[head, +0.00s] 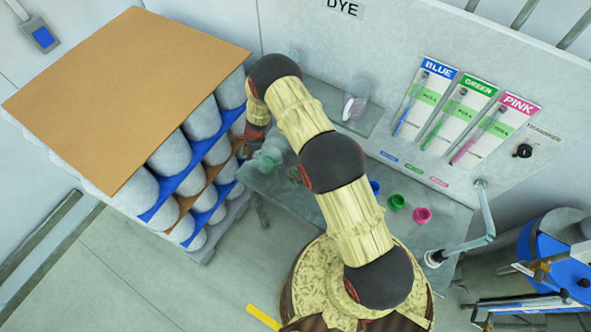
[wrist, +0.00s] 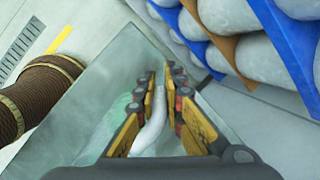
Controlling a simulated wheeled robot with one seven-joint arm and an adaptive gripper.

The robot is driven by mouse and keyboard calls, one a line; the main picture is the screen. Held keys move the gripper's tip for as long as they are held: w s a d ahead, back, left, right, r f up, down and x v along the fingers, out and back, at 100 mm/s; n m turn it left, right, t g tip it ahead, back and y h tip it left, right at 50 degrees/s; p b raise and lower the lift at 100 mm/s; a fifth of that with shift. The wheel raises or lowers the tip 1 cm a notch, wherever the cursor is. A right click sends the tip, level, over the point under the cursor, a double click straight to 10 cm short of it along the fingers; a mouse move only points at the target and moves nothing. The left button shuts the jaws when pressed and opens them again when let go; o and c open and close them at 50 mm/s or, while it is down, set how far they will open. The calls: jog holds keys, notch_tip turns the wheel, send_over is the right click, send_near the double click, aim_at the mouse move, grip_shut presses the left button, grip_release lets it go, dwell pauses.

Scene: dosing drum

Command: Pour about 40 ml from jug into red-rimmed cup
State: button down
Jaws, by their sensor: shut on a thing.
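My gripper (wrist: 152,82) is shut on a pale, curved handle, seen between its fingers in the wrist view. The handle appears to belong to the jug (head: 268,158), a translucent greenish vessel at the left end of the bench in the head view. The jug's body is mostly hidden by my gripper and arm, and I cannot tell its tilt or liquid level. I cannot make out a red-rimmed cup for certain. A clear vessel (head: 355,104) with something pinkish stands on the back shelf, its rim unclear.
Small blue (head: 375,187), green (head: 397,202) and pink (head: 422,215) pots stand on the bench (head: 320,205) right of my arm. A stack of pale drums (head: 190,150) with a brown top board stands close on the left. A blue-lidded drum (head: 560,255) stands at right.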

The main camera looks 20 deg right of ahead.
jog(key=shift+w+a+f+p, duration=0.1)
jog(key=shift+a+p, duration=0.05)
jog(key=shift+p, duration=0.3)
jog(key=shift+w+a+f+g+b, duration=0.2)
jog(key=shift+f+g+b, duration=0.1)
jog(key=shift+f+b, duration=0.15)
jog(key=shift+w+a+f+g+h+b, duration=0.1)
jog(key=shift+a+f+g+h+b, duration=0.1)
jog(key=shift+f+h, duration=0.15)
jog(key=shift+w+a+f+g+h+b, duration=0.1)
jog(key=shift+f+g+h+b, duration=0.1)
jog(key=shift+f+h, duration=0.15)
jog(key=shift+f+g+b, duration=0.3)
jog(key=shift+f+b, duration=0.1)
jog(key=shift+b, duration=0.3)
jog(key=shift+w+f+h+b, duration=0.15)
jog(key=shift+h+b, duration=0.25)
jog(key=shift+b, duration=0.05)
jog(key=shift+a, duration=0.15)
